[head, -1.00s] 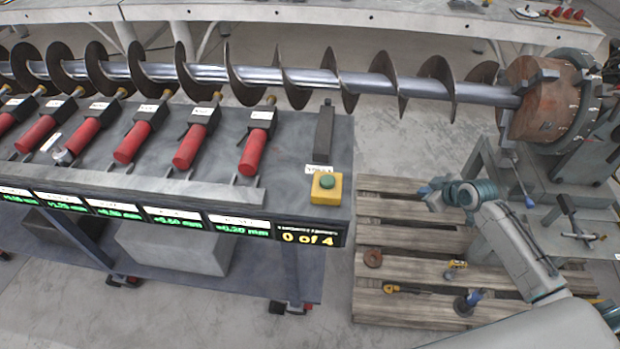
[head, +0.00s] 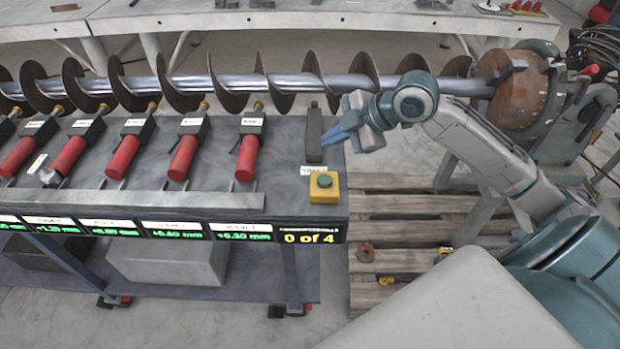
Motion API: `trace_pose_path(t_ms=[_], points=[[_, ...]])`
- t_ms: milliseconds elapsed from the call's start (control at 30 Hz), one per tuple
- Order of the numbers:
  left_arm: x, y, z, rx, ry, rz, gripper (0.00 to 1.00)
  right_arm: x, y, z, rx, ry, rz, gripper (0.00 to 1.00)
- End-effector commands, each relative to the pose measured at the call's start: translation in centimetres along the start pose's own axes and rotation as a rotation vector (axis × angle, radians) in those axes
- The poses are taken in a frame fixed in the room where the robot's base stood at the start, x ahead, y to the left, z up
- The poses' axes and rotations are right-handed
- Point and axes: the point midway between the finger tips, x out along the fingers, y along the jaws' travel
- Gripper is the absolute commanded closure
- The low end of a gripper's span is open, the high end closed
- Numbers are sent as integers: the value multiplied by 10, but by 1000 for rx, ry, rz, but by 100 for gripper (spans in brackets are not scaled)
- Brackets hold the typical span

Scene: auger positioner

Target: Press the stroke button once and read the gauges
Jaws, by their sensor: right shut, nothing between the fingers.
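The stroke button is a green cap (head: 323,181) on a yellow box (head: 324,195) at the right front corner of the bench. My right gripper (head: 335,136) is shut and empty, its blue fingers above and behind the button, apart from it, near a dark upright post (head: 314,135). The gauges are a row of red cylinders, such as the rightmost one (head: 246,158), facing the auger (head: 290,82). Green readouts (head: 244,236) run along the bench front; the rightmost looks like +0.30 mm. The display beside them (head: 310,236) reads 0 of 4. My left gripper is not in view.
The auger spans the scene behind the bench, ending in a rusty round chuck (head: 520,88) at the right. A wooden pallet (head: 400,208) with small tools lies on the floor right of the bench. A long table (head: 300,20) stands behind.

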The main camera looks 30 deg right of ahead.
Motion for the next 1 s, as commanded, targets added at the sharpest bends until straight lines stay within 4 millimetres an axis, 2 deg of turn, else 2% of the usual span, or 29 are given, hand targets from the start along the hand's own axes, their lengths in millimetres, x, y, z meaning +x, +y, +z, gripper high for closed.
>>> trace_pose_path(t_ms=[400,567,767,1000], points=[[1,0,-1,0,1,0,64,-1,-2,-2,-10,2,-5,100],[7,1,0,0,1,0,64,3,-5,1,-10,2,-5,100],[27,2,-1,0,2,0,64,18,-16,12,-9,2,-5,100],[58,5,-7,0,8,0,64,42,-33,30,-9,2,-5,100]])
